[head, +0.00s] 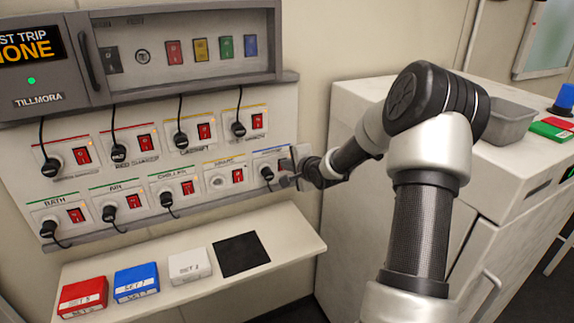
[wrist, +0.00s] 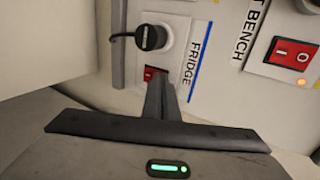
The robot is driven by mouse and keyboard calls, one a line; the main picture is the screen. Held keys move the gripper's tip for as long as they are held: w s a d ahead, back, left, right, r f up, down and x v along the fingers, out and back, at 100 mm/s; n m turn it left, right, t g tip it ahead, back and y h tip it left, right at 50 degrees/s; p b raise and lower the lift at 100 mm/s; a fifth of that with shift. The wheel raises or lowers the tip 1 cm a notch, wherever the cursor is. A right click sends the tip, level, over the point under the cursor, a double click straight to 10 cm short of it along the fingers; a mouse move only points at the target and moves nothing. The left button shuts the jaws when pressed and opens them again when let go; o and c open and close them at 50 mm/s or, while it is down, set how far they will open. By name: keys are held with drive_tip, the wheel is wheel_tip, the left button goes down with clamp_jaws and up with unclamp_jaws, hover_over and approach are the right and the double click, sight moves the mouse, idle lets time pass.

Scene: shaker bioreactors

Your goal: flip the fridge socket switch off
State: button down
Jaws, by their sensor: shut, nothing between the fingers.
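The fridge socket is at the right end of the lower row on the wall panel, with a blue stripe and the word FRIDGE in the wrist view. Its black plug (wrist: 152,37) is in the outlet; the plug also shows in the head view (head: 267,173). Its red rocker switch (wrist: 150,72) is mostly hidden behind my fingers, so its position cannot be read. My gripper (wrist: 163,80) is shut and empty, with its tips at the switch; I cannot tell whether they touch it. In the head view my gripper (head: 290,181) is at the panel's right end.
A neighbouring bench switch (wrist: 292,54) has a lit orange lamp. The spare socket (head: 223,181) is left of the fridge one. Below is a shelf (head: 290,238) with red, blue and white boxes and a black square. A white cabinet (head: 345,130) stands close on the right.

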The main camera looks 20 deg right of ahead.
drive_tip(key=shift+w+r, duration=0.2)
drive_tip(key=shift+w, duration=0.15)
drive_tip(key=shift+r+p, duration=0.1)
drive_tip(key=shift+p, duration=0.3)
drive_tip(key=shift+r+p, duration=0.7)
drive_tip(key=shift+s, duration=0.1)
